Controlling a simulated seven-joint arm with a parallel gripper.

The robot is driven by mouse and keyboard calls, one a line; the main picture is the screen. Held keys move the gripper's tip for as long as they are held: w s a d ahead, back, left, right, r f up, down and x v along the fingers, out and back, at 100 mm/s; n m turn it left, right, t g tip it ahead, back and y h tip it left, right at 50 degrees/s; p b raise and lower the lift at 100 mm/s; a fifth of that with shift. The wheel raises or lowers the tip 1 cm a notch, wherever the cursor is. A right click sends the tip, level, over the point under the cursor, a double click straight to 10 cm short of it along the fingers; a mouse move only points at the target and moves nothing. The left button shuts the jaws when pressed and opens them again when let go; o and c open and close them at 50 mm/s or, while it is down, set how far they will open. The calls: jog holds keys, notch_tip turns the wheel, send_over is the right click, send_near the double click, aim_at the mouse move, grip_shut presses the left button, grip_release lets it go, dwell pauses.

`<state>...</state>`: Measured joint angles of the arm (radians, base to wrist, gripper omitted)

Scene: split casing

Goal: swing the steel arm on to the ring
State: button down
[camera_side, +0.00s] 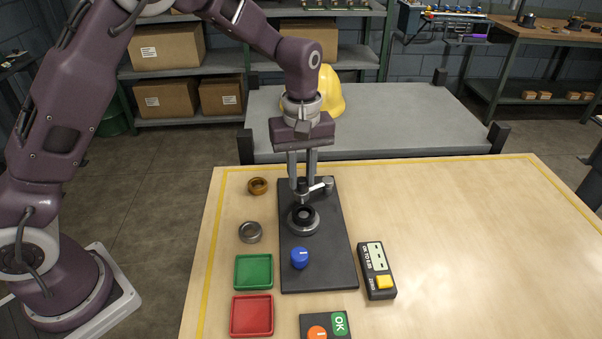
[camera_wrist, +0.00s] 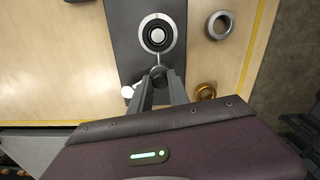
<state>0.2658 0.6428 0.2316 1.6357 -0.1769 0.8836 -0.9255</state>
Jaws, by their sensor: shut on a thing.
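The steel arm (camera_side: 317,188) is a short bright bar running left from a small post (camera_side: 328,184) on the black base plate (camera_side: 334,262). My gripper (camera_side: 303,190) is shut on the free end of the steel arm, behind the ring. The ring (camera_side: 303,220) is a grey round seat with a black centre on the plate. It also shows in the wrist view (camera_wrist: 157,34), just beyond my fingertips (camera_wrist: 159,80). The bar's held end is mostly hidden by the fingers. I cannot tell whether it touches the ring.
A blue knob (camera_side: 299,258) stands at the plate's front. Left of the plate are a brass ring (camera_side: 257,186), a loose steel ring (camera_side: 250,232), a green tray (camera_side: 254,271) and a red tray (camera_side: 252,315). A meter (camera_side: 377,271) lies to the right. The table's right side is clear.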

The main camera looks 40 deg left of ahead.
aim_at(302, 180)
jog(key=shift+d, duration=0.1)
jog(key=c, duration=1.3)
grip_release()
jog(key=shift+o, duration=0.2)
notch_tip(302, 180, up, 7)
jog(key=shift+r, duration=0.1)
jog(key=s+a+r+m+t+h, duration=0.1)
jog(key=s+a+r+m+t, duration=0.15)
jog(key=s+r, duration=0.45)
jog(key=s+a+r+m+t, duration=0.1)
jog(key=s+r+m, duration=0.25)
jog(key=s, duration=0.45)
jog(key=s+a+f+m+t+y, duration=0.1)
jog(key=s+m, duration=0.4)
jog(key=s, duration=0.7)
jog(key=shift+s+a+f+t, duration=0.35)
jog(key=shift+f+t, duration=0.2)
